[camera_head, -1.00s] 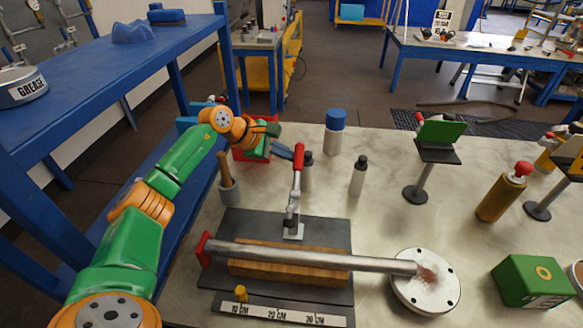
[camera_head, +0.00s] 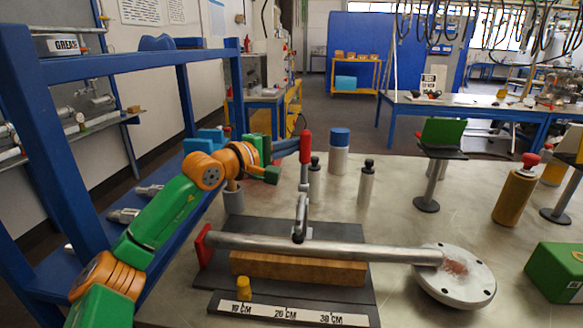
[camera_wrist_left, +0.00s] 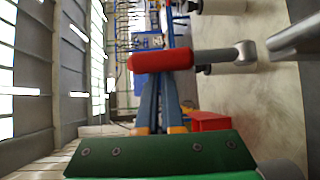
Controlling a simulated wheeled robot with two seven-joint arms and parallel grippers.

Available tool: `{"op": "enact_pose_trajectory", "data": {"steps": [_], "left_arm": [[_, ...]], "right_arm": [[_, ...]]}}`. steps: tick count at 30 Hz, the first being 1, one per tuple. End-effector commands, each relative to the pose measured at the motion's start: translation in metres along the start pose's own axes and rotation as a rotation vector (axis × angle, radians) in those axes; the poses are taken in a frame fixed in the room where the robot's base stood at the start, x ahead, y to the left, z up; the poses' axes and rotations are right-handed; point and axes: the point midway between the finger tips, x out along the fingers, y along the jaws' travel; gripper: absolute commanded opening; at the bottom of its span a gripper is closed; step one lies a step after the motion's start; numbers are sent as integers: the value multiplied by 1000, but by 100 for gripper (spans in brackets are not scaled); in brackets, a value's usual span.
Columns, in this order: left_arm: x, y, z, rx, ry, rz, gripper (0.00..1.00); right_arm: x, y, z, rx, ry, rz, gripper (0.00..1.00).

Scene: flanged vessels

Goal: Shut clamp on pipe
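A metal toggle clamp (camera_head: 301,215) stands on a dark plate (camera_head: 350,232) behind the pipe (camera_head: 330,250). Its red handle (camera_head: 305,147) points up in the head view and lies across the wrist view (camera_wrist_left: 163,60). The grey pipe rests along a wooden block (camera_head: 300,268), with a round flange (camera_head: 455,285) at its right end. My left gripper (camera_head: 295,145) is just left of the red handle. In the left wrist view its two blue-grey fingers (camera_wrist_left: 161,85) lie close together, with nothing seen between them; the handle crosses their tips. Whether they touch it is unclear. My right gripper is not in view.
Small black-capped bottles (camera_head: 366,183) and a blue-capped jar (camera_head: 339,152) stand behind the clamp. A cup (camera_head: 234,200) stands near my left arm. A green stand (camera_head: 442,135) and a brown bottle (camera_head: 515,190) are to the right. A blue shelf frame (camera_head: 45,150) rises at left.

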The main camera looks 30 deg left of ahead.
Motion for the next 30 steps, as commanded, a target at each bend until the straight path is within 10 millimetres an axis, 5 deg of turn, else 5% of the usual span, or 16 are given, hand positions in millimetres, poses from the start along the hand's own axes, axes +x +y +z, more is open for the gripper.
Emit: {"op": "enact_pose_trajectory", "data": {"steps": [1,9,30], "left_arm": [[0,-8,1,14,-3,17,0],[-5,-4,5,65,-3,85,0],[-12,-4,5,77,0,102,0]], "right_arm": [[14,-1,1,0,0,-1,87],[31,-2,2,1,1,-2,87],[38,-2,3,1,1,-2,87]]}}
